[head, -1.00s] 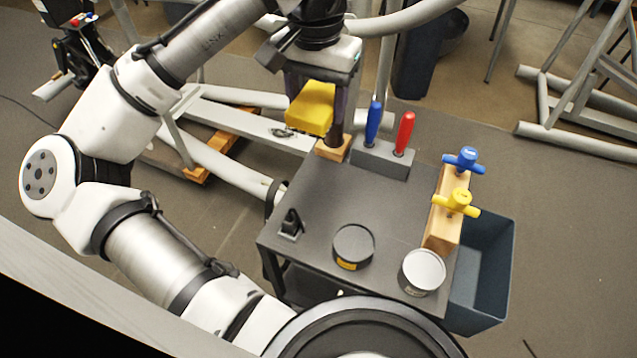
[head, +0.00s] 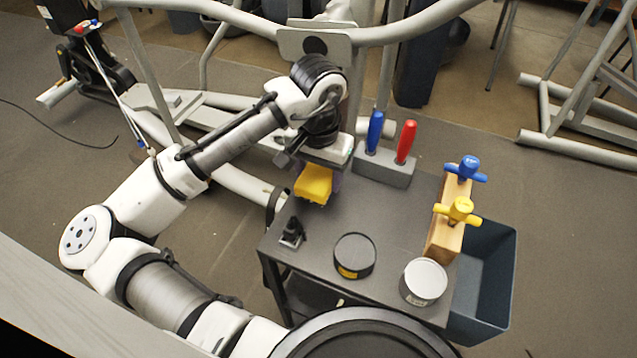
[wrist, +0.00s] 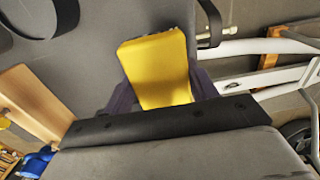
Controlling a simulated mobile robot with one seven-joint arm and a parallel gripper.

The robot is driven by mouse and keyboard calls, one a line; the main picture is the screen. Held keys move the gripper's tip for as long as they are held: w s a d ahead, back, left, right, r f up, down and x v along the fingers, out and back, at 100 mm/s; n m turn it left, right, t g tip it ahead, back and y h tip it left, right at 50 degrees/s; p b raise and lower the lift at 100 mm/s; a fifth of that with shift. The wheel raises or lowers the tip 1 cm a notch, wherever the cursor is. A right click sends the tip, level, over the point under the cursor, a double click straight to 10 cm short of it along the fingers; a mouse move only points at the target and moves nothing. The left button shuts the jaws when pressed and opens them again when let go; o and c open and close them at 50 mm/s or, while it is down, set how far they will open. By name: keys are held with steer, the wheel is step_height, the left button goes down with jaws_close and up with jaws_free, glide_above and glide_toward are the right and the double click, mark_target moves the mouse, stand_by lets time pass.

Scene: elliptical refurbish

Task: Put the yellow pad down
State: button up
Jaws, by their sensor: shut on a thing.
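The yellow pad (head: 314,184) is a small block held in my gripper (head: 316,178), over the left rear part of the dark cart top (head: 335,215). In the wrist view the yellow pad (wrist: 158,68) sits between the two dark fingers of my gripper (wrist: 160,92), which are shut on it. The grey cart top shows beyond it. I cannot tell whether the pad touches the cart top or hangs just above it.
A holder with blue and red handles (head: 385,167) stands at the cart's back. A wooden block with blue and yellow knobs (head: 446,240) is at right, beside a blue-grey bin (head: 490,285). Two round tins (head: 355,257) (head: 424,281) and a small black fixture (head: 291,233) stand in front.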

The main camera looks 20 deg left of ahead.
mark_target(319, 186)
steer(key=shift+f+p, duration=0.35)
steer(key=shift+f, duration=1.45)
steer(key=shift+f, duration=0.1)
steer(key=shift+f, duration=0.15)
steer(key=o, duration=1.1)
steer(key=shift+b, duration=0.35)
steer(key=r, duration=0.9)
steer(key=a+r, duration=0.1)
steer(key=r, duration=0.4)
steer(key=shift+b, duration=0.3)
steer(key=shift+s, duration=0.1)
